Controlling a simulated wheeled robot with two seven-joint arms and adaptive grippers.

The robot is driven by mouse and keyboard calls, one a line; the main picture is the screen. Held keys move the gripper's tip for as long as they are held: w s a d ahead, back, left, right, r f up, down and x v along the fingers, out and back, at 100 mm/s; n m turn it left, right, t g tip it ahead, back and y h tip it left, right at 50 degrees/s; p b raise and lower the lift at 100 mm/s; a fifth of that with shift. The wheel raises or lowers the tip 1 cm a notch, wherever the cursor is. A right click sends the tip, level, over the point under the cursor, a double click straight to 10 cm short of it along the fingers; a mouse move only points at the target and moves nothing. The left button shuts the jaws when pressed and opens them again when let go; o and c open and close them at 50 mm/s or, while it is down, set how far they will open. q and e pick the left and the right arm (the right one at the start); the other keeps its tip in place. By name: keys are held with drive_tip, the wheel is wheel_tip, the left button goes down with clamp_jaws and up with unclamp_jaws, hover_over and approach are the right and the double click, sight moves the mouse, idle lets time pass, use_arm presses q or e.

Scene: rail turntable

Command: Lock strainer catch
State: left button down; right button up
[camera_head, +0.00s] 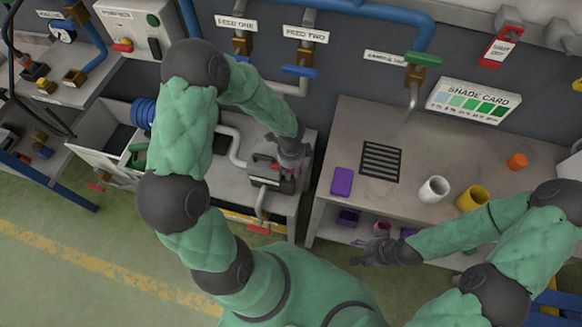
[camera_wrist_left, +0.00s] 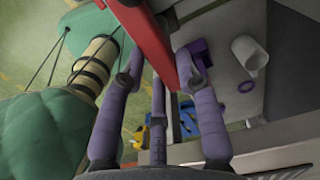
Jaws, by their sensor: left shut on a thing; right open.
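The strainer (camera_head: 272,182) is a dark grey unit on the middle bench, with pipework joining it. My left gripper (camera_head: 284,153) is over its top, at a small red part. In the left wrist view, the fingers (camera_wrist_left: 160,85) are closed about a red bar (camera_wrist_left: 148,32), which looks like the catch's handle. My arm and hand hide much of the strainer top, so I cannot tell whether the catch is seated. My right gripper (camera_head: 376,252) is open and empty, in front of the right bench.
The right bench (camera_head: 335,150) holds a purple block (camera_head: 342,181), a black grate (camera_head: 380,161), a white cup (camera_head: 433,189) and a yellow cup (camera_head: 471,198). A red-handled valve (camera_head: 258,229) hangs at the middle bench's front. Feed pipes with blue handles (camera_head: 300,71) run along the wall.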

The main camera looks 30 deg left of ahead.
use_arm(q)
drive_tip(key=c, duration=0.9)
unclamp_jaws()
wheel_tip(320, 180, up, 12)
drive_tip(key=shift+f, duration=0.1)
